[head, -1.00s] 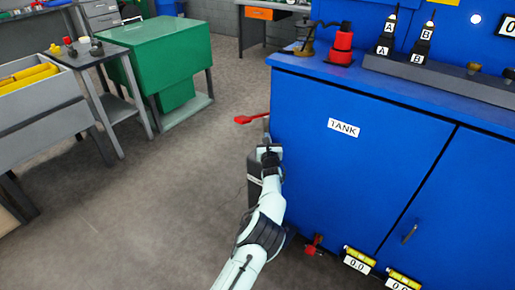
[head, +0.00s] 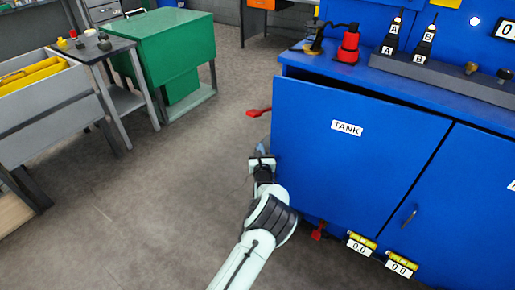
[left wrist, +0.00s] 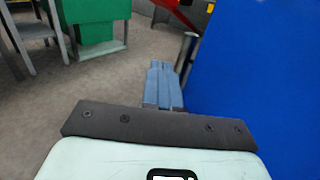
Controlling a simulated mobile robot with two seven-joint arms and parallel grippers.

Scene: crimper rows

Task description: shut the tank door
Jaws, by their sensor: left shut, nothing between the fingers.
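The blue tank door (head: 320,165), labelled TANK, stands ajar on the front of the blue cabinet. A dark gap shows between its top edge and the cabinet top, and its left edge stands out from the cabinet. My left gripper (head: 262,150) is beside the door's left edge, with its fingers partly hard to see in the head view. In the left wrist view the fingers (left wrist: 163,85) are shut and empty, left of the door's blue surface (left wrist: 260,80). I cannot tell whether they touch it. My right gripper is out of view.
A red lever (head: 258,112) sticks out left of the door. A red fitting (head: 318,232) and yellow gauges (head: 361,243) are low at the cabinet's front. A green cabinet (head: 165,55) and grey bench (head: 110,50) stand at left. The floor between is clear.

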